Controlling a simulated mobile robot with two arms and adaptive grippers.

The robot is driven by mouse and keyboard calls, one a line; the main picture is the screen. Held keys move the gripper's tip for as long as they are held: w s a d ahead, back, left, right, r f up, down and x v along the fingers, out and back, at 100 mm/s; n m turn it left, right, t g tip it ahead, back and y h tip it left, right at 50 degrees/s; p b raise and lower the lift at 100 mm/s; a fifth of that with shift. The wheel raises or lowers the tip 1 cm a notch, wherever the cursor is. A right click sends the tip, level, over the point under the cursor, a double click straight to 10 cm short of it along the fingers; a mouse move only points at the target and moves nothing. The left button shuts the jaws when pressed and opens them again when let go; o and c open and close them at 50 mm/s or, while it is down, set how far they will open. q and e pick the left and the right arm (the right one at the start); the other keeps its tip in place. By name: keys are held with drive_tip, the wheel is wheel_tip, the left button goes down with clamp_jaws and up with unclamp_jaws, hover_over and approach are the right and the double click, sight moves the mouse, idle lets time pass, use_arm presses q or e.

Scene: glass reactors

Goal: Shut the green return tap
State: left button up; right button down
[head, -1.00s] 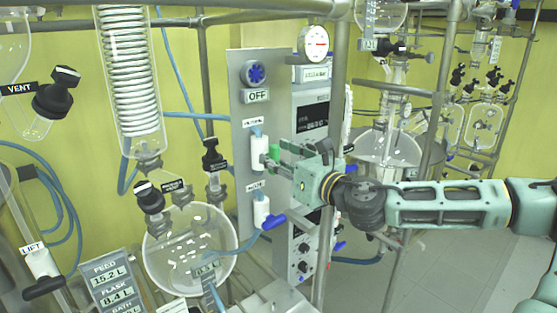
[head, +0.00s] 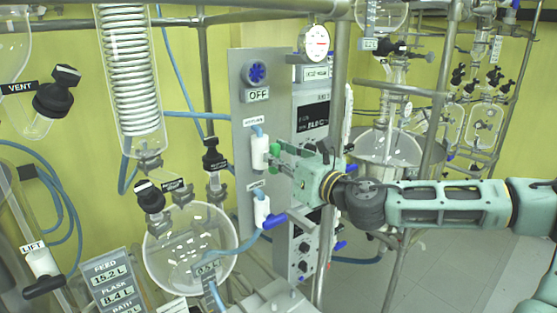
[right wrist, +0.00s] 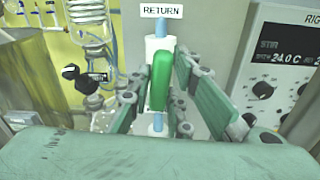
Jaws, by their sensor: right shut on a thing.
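The green return tap's handle (right wrist: 161,80) stands upright in the right wrist view, in line with its white valve body (right wrist: 157,48), under a label reading RETURN. It also shows in the head view as a green handle (head: 275,147) on the white valve body (head: 259,152), on the grey panel. My right gripper (right wrist: 158,98) has one finger on each side of the handle and is shut on it. In the head view my right gripper (head: 274,161) reaches in from the right, and its fingers hide part of the handle. My left gripper is in neither view.
A second white tap with a blue handle (head: 273,221) sits just below on the same panel (head: 247,115). A metal post (head: 338,110) stands close to my right gripper. A round glass vessel (head: 187,262) is at lower left.

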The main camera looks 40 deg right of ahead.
drive_tip(key=shift+d+f+m+b, duration=0.15)
drive_tip(key=shift+m+b, duration=1)
drive_tip(key=shift+m, duration=1.65)
drive_tip(key=shift+d+f+m+b, duration=0.1)
drive_tip(key=shift+m+b, duration=1.1)
drive_tip(key=shift+m, duration=1.6)
drive_tip(key=shift+d+f+m+b, duration=0.15)
drive_tip(key=shift+m+b, duration=1)
drive_tip(key=shift+m, duration=1.65)
drive_tip(key=shift+a, duration=0.1)
drive_tip(key=c, duration=1.6)
unclamp_jaws()
drive_tip(key=shift+c, duration=0.2)
